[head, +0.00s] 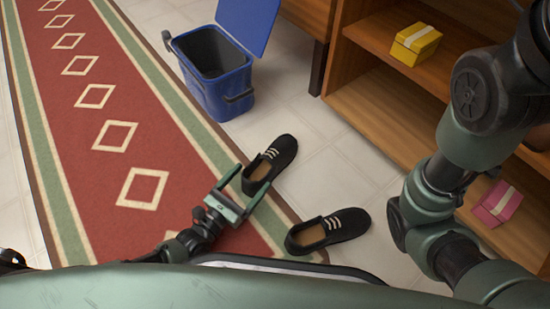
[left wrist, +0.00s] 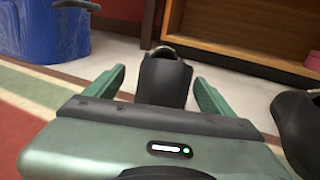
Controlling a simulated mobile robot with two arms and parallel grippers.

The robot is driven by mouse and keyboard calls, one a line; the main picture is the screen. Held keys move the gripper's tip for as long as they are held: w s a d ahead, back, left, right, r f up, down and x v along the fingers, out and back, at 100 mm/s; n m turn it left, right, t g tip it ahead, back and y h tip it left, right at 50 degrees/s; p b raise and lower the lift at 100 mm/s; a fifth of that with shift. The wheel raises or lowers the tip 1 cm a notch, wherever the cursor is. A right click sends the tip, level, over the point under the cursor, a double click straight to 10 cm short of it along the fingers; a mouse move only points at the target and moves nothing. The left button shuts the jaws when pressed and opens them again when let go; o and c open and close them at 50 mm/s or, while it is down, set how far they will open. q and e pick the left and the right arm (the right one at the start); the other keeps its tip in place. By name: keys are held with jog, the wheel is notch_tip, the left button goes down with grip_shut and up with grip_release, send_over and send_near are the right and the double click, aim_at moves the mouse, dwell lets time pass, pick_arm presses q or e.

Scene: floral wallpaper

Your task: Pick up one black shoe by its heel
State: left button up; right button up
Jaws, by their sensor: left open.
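Two black shoes with white laces lie on the floor. The farther shoe (head: 271,160) is at the rug's edge, and its heel end points toward my left gripper (head: 246,186). The nearer shoe (head: 328,231) lies to the right, apart from the gripper. In the left wrist view, the left gripper (left wrist: 166,90) is open, and the heel of the farther shoe (left wrist: 165,80) shows between its two green fingers. I cannot tell whether the fingers touch it. The nearer shoe (left wrist: 300,125) is cut off at the right edge there. My right gripper is not in view.
A blue bin (head: 214,85) with its lid open stands beyond the shoes. A wooden shelf (head: 375,105) at the right holds a yellow box (head: 416,44) and a pink box (head: 494,204). A red patterned rug (head: 85,125) covers the left floor. White tiles between shoes and shelf are clear.

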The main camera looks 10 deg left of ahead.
aim_at(266, 163)
pick_arm(q)
jog(key=b+x, duration=0.1)
jog(key=x, duration=0.1)
jog(key=b+x, duration=0.1)
jog(key=x, duration=0.1)
jog(key=shift+w+d+b, duration=0.2)
jog(key=shift+d+b, duration=0.2)
jog(key=shift+d, duration=0.05)
jog(key=shift+w+d+r, duration=0.15)
jog(key=shift+w, duration=0.25)
jog(key=c, duration=1.8)
jog(key=shift+r, duration=0.15)
